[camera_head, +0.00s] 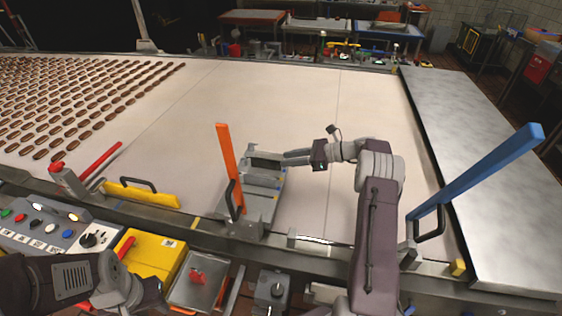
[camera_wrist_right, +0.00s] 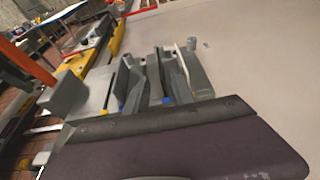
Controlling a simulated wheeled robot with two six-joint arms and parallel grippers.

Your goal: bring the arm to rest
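My right arm reaches up from the bottom over the cream belt, and its gripper (camera_head: 297,157) points left at the grey metal device (camera_head: 262,198) near the belt's front edge. In the right wrist view, grey finger-like parts (camera_wrist_right: 165,75) stand beyond my dark wrist housing. They overlap with grey parts behind them, so the gap between the fingers is unclear. No object can be made out in the right gripper. My left arm is folded low at the bottom left, and its fingers do not show.
An upright orange bar (camera_head: 229,165) stands beside the grey device. A blue bar (camera_head: 490,168) slants up at the right. A control panel (camera_head: 50,228) and yellow box (camera_head: 153,255) sit in front.

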